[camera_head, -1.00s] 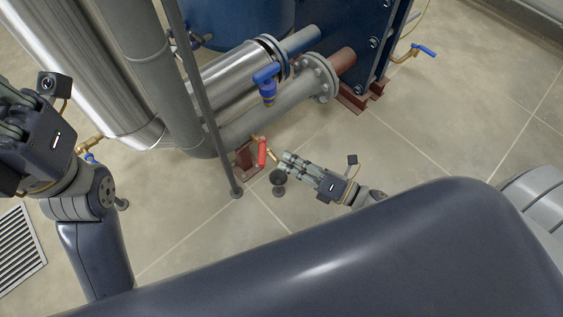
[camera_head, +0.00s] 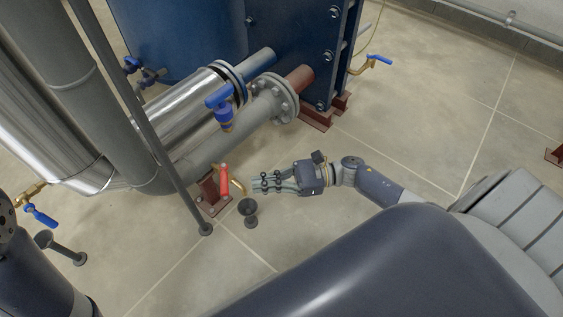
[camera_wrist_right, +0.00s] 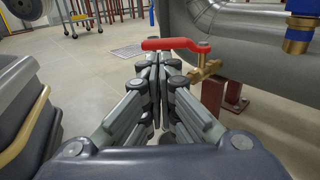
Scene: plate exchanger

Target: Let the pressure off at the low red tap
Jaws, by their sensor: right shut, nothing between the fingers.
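The low red tap (camera_head: 224,179) is a red lever on a brass valve under the grey pipe, near a dark red pipe support. In the right wrist view its red lever (camera_wrist_right: 170,44) lies level across the picture, with its brass body to the right. My right gripper (camera_head: 257,186) is shut and empty, its fingers pointing at the tap from the right. In the wrist view the fingertips (camera_wrist_right: 156,62) reach up close to the lever; I cannot tell whether they touch it. My left gripper is out of the picture; only part of my left arm shows at the lower left.
A blue-handled valve (camera_head: 224,107) sits above on the pipe. Another blue tap (camera_head: 380,60) sticks out at the right of the blue exchanger (camera_head: 315,50). A dark round stand (camera_head: 248,212) is on the floor just below the fingers.

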